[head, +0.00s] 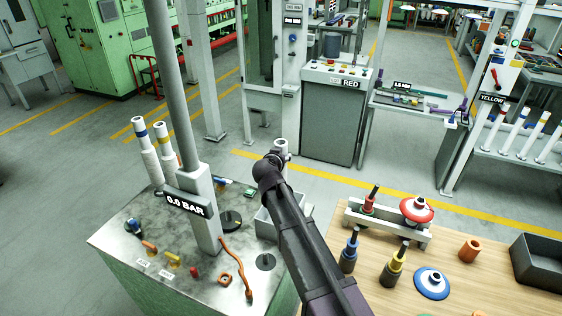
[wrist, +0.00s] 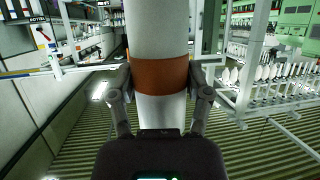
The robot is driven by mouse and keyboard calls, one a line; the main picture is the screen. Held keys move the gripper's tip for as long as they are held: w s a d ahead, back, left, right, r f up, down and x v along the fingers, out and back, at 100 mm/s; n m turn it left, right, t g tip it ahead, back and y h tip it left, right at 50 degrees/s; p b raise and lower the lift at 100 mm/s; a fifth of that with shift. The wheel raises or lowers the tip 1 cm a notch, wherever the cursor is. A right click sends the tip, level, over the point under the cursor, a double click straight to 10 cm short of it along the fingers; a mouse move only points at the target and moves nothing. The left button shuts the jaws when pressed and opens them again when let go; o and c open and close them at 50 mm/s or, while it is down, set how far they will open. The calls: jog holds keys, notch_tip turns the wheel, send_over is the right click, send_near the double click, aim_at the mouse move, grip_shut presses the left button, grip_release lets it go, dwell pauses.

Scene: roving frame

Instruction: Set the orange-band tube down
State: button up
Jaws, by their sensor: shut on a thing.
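The orange-band tube (wrist: 158,30) is white with a wide orange band (wrist: 160,76). It stands lengthwise up the middle of the wrist view. My gripper (wrist: 161,88) is shut on it, one finger on each side at the band. In the head view a short white end of the tube (head: 282,146) shows just past the end of my arm. The rest of the tube is hidden there by my arm, so I cannot tell whether its lower end touches anything.
A metal-topped bench (head: 120,232) holds two white tubes, one blue-banded (head: 148,160), behind the 0.0 BAR post (head: 203,205). A grey open box (head: 266,226) sits beside my arm. A wooden table (head: 470,285) at right carries coloured tools and a dark tray (head: 540,258).

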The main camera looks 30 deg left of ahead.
jog(key=shift+f, duration=0.1)
dwell(0.3)
jog(key=shift+f, duration=0.15)
jog(key=o, duration=1.3)
jog(key=shift+o, duration=0.2)
jog(key=shift+r, duration=0.2)
jog(key=p+v, duration=0.4)
jog(key=v, duration=0.8)
jog(key=shift+p, duration=0.3)
jog(key=shift+d, duration=0.1)
